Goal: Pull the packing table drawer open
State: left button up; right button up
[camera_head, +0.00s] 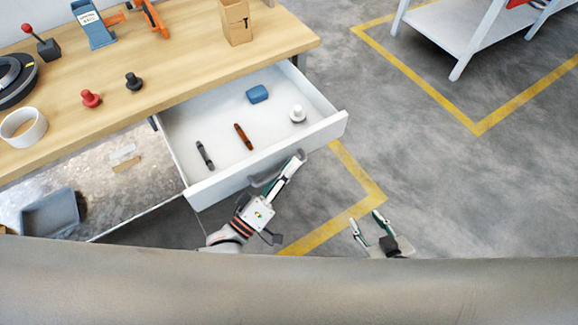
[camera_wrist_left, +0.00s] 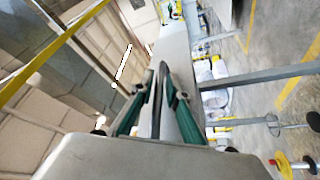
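The packing table drawer (camera_head: 230,120) is white and stands well out from under the wooden table top. Its front panel (camera_head: 325,131) carries a grey handle (camera_head: 262,180). My left gripper (camera_head: 296,161) is at the right part of this handle. In the left wrist view its two green-padded fingers (camera_wrist_left: 160,85) close in on the dark handle bar, with the white drawer front behind. The gripper partly hides the handle in the head view. My right gripper (camera_head: 365,218) is open and empty over the floor, to the right of the drawer.
The drawer holds a blue block (camera_head: 257,94), a white knobbed piece (camera_head: 298,114) and two markers, one brown (camera_head: 243,137), one black (camera_head: 205,155).

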pick_arm(q)
jog(key=v, duration=1.2)
dwell(0.5)
jog(key=a+f+m+g+y, duration=0.5)
jog(key=a+f+m+y, duration=0.4)
jog(key=a, duration=0.2)
jog(key=shift+a+g, duration=0.4)
jog(key=shift+d+f, duration=0.1)
dwell(0.6)
